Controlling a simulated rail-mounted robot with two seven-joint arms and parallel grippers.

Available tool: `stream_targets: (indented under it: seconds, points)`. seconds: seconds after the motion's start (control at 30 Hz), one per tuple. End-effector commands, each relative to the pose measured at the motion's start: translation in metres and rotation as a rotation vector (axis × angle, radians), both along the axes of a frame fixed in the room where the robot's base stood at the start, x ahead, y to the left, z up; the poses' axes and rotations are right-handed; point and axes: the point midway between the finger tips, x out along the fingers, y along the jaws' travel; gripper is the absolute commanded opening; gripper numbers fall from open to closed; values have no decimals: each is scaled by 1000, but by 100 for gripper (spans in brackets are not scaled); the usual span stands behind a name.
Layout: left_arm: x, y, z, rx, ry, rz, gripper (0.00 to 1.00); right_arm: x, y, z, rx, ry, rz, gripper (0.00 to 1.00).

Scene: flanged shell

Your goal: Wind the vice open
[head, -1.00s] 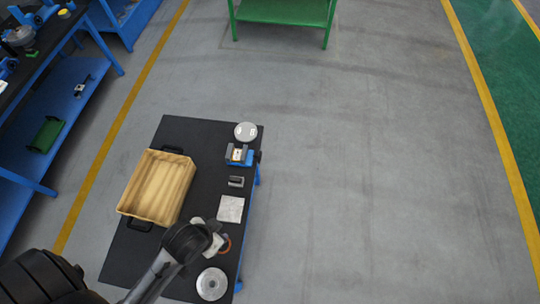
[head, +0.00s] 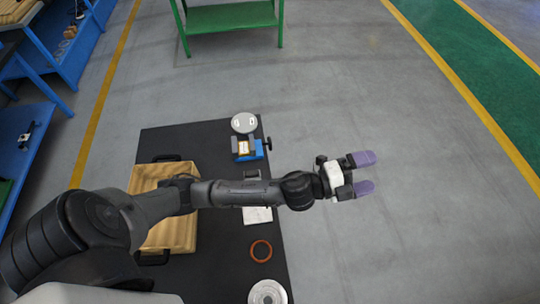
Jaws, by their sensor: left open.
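The small blue vice (head: 255,151) stands near the far right corner of the black table, with grey jaws and a yellowish piece (head: 243,147) between them. A dark knob or handle (head: 268,143) shows at its right side. My left gripper (head: 364,173) has purple fingertips and is open and empty. It is beyond the table's right edge, over the floor, to the right of and nearer than the vice, apart from it. My left arm crosses over the table and the wooden tray. My right gripper is not in view.
The black table (head: 215,262) also bears a round silver flanged part (head: 243,123), an orange ring (head: 261,251), a metal disc (head: 267,293), a pale plate (head: 257,215) and a wooden tray (head: 170,236). A green bench (head: 230,17) stands at the back. The floor on the right is clear.

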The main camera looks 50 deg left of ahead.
Motion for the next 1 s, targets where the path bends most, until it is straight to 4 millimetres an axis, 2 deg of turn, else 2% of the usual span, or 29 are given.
stream_targets:
  seconds: [0.03,0.17,0.2,0.27,0.37,0.47,0.57,0.63,0.8,0.9,1.0]
  points:
    - [10,-7,-23,107,-107,-74,95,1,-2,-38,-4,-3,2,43]
    - [23,-23,-51,404,-343,-289,95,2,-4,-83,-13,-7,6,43]
    - [27,-23,-64,503,-402,-354,95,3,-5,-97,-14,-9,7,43]
    - [32,-20,-87,655,-474,-451,95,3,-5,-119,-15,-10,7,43]
    - [44,2,-128,918,-554,-608,95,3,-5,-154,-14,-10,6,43]
    - [57,43,-169,1186,-568,-759,95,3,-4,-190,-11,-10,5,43]
    - [69,102,-204,1437,-511,-899,95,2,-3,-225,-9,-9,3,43]
    - [75,150,-221,1592,-431,-984,95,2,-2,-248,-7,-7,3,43]
    - [69,266,-237,1848,-161,-1147,95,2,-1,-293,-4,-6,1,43]
    - [57,320,-237,1923,4,-1212,95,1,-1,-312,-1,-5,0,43]
    - [43,361,-234,1956,141,-1256,95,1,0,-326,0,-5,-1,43]
